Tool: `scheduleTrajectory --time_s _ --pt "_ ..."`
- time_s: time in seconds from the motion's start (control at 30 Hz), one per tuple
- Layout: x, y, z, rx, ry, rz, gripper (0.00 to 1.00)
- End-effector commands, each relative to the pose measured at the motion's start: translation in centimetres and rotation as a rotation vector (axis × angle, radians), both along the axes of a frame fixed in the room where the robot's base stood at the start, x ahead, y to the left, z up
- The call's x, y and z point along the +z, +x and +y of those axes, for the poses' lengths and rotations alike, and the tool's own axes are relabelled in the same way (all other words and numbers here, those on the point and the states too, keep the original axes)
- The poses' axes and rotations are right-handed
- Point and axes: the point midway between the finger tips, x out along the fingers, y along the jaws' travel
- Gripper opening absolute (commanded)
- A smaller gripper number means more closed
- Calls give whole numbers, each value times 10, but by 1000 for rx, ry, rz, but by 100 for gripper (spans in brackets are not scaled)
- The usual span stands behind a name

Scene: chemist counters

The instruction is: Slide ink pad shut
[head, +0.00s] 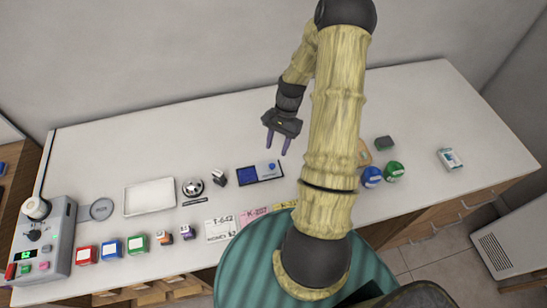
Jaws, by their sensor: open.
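The ink pad (248,175) lies flat on the white counter near the middle of the head view. It is a dark, shallow rectangular case. Its left part shows a bare deep-blue pad, and its right part is a greyish-blue section with a small round blue knob (272,167) on it. My gripper (277,149) points down with its two purple fingers apart and nothing between them. In the picture it sits just above and behind the right end of the ink pad. It does not seem to touch it, though its exact height is hard to tell.
A small black-and-white item (218,178) and a round bell-like thing (193,186) stand left of the pad. A white tray (149,196) is farther left. Labelled cards (219,230) lie in front. Counter behind the pad is clear; blue and green round containers (394,170) stand right.

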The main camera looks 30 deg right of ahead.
Motion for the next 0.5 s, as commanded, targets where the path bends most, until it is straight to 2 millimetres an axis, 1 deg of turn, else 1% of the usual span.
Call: scheduleTrajectory --time_s 0.03,0.2,0.3,0.4,0.5 --pt "-7 -3 4 2 4 4 41" --pt "-33 -8 14 2 4 4 41" --pt "-45 -10 18 1 3 4 41" --pt "-54 -11 20 0 1 2 41" --pt "-59 -12 22 0 0 0 41"
